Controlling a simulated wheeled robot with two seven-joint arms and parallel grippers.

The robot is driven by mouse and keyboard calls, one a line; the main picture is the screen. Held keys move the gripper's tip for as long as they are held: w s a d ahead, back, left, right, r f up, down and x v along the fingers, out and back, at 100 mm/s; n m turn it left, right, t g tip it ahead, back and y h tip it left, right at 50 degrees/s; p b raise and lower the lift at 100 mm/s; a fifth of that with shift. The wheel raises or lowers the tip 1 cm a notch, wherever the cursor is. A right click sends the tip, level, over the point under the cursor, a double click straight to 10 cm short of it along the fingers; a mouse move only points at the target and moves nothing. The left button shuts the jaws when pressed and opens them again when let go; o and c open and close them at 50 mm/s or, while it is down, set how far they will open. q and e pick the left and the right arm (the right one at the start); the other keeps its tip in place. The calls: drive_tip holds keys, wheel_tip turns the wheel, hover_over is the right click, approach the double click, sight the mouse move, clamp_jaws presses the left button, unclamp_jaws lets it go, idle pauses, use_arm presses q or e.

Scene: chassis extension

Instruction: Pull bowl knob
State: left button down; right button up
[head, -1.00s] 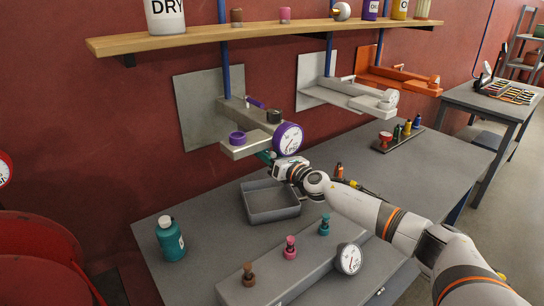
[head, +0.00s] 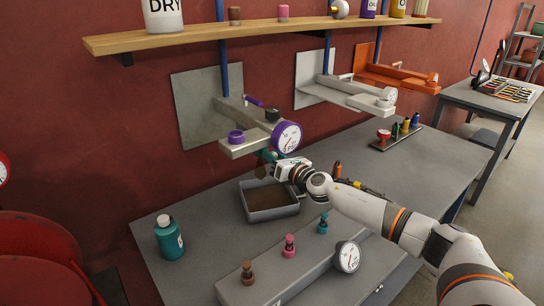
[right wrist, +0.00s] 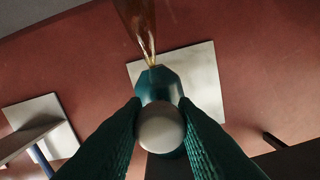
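A grey round knob (right wrist: 160,128) sits on the end of a dark teal, faceted bowl (right wrist: 158,87) in the right wrist view. My right gripper (right wrist: 161,112) has its green fingers on both sides of the knob and looks shut on it. A brown stream (right wrist: 140,30) runs from the bowl's far end. In the head view my right gripper (head: 268,157) is just below the purple gauge (head: 287,137) of the near wall unit, and the bowl is mostly hidden there. Below it, the grey tray (head: 272,214) holds brown liquid (head: 268,196). My left gripper is not in view.
A teal bottle (head: 170,240) stands left of the tray. A grey block (head: 290,272) with several coloured knobs and a gauge (head: 348,257) is in front. A small rack of bottles (head: 397,136) stands farther back. A wooden shelf (head: 290,34) runs above.

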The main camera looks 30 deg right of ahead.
drive_tip(key=o, duration=0.4)
drive_tip(key=shift+s+d, duration=0.1)
drive_tip(key=shift+s, duration=0.1)
drive_tip(key=shift+s+d+b, duration=0.2)
drive_tip(key=shift+s+b, duration=1.05)
drive_tip(key=shift+s, duration=1.75)
drive_tip(key=shift+s+d+b, duration=0.2)
drive_tip(key=shift+s+b, duration=1.05)
drive_tip(key=shift+s, duration=1.7)
drive_tip(key=shift+r, duration=0.1)
